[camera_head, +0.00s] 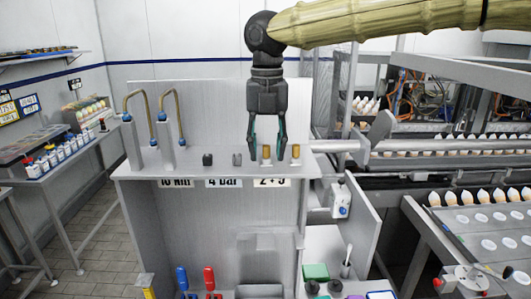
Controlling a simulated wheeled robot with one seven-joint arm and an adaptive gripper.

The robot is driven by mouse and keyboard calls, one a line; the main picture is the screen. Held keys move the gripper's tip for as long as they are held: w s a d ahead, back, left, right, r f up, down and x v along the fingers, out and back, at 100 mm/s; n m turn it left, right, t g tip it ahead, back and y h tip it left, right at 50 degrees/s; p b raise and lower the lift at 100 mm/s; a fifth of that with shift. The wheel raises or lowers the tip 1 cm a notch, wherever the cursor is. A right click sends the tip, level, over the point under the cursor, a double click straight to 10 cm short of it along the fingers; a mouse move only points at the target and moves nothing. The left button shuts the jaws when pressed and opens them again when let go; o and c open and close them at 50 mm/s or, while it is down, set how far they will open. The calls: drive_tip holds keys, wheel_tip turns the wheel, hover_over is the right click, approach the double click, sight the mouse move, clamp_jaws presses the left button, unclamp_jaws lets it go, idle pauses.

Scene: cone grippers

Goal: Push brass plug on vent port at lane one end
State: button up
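Two brass plugs stand upright on the grey bench shelf (190,171), a left plug (266,153) and a right plug (296,151), above the "2 + 3" label (272,183). My gripper (267,156) points straight down with its two dark fingers spread. In the picture the left plug shows between the fingertips, and the right plug is just outside the right finger. I cannot tell whether the fingers touch the left plug. I cannot make out which part is the vent port or the end of lane one.
A dark knob (207,160) and a small grey fitting (237,160) stand left of the plugs. Two hooked brass tubes (137,93) (172,92) rise further left. A conveyor with several cones (480,150) runs at the right. A grey bar (337,147) extends right of the shelf.

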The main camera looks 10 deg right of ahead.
drive_tip(key=shift+w+f, duration=0.1)
drive_tip(key=shift+w, duration=0.15)
clamp_jaws()
drive_tip(key=shift+s, duration=0.15)
drive_tip(key=shift+r, duration=0.25)
drive_tip(key=shift+r+p, duration=0.45)
drive_tip(key=shift+r, duration=1.75)
drive_tip(key=shift+r, duration=0.1)
